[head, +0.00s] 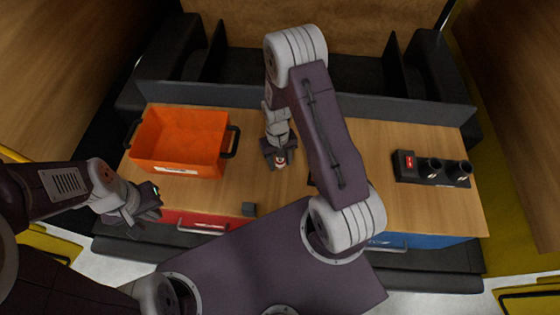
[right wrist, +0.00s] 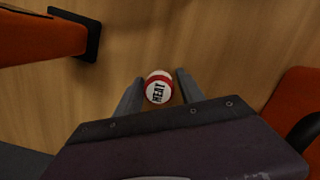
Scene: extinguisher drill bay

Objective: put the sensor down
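The sensor (head: 281,162) is a small white and red cylinder marked HEAT, in the middle of the wooden table right of the orange bin. It also shows in the right wrist view (right wrist: 158,90). My right gripper (head: 279,156) points down at it, with one finger on each side. Narrow strips of wood show between the sensor and the fingers, so the gripper looks slightly open around it. I cannot tell whether the sensor's base touches the table. My left gripper (head: 140,212) is at the table's front left, away from the sensor; its fingers are unclear.
An orange bin (head: 182,140) with black handles stands on the table (head: 400,208) at the left. A black block with round sockets (head: 432,169) and a red label is at the right. Red and blue drawers (head: 413,241) are below the front edge. Wood right of the sensor is clear.

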